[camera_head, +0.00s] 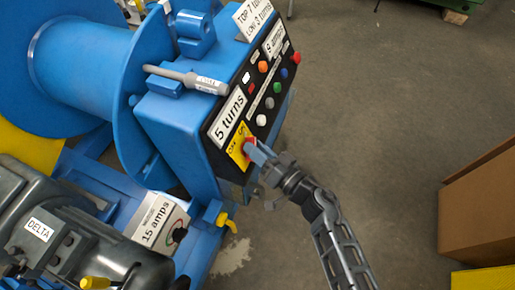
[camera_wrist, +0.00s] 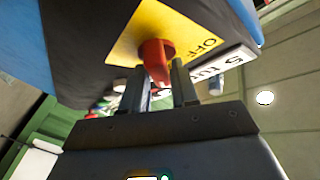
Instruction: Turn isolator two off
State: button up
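A red rotary switch handle sits on a yellow plate (camera_head: 237,147) at the lower end of the blue machine's black control panel. In the wrist view the red handle (camera_wrist: 155,58) stands out from the yellow plate (camera_wrist: 160,24), with the word OFF to its right. No label reading isolator two is legible. My gripper (camera_head: 255,148) is at the switch from the lower right. In the wrist view my gripper's two fingers (camera_wrist: 162,80) are apart, with the handle's end between their tips. I cannot tell whether both fingers press on it.
The panel carries several coloured buttons, including an orange one (camera_head: 264,67), and a "5 turns" label (camera_head: 228,114). A grey-handled tool (camera_head: 187,78) lies on top. A "15 amps" box (camera_head: 158,222) and yellow tap (camera_head: 226,222) are lower left. Floor right is clear up to a brown box (camera_head: 480,205).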

grip_shut()
jog(key=shift+n, duration=0.3)
jog(key=n+g+y+b, duration=0.1)
jog(key=n+g, duration=0.3)
jog(key=n, duration=0.4)
jog(key=n+g+y+b, duration=0.2)
jog(key=n+g+b, duration=0.2)
jog(key=n, duration=0.4)
jog(key=n+g+y+b, duration=0.2)
jog(key=n+g, duration=0.3)
jog(key=n, duration=0.3)
jog(key=shift+w+d+g, duration=0.1)
jog(key=shift+w+g, duration=0.15)
jog(key=shift+g, duration=0.15)
jog(key=shift+n, duration=0.4)
jog(key=shift+o, duration=1.8)
grip_release()
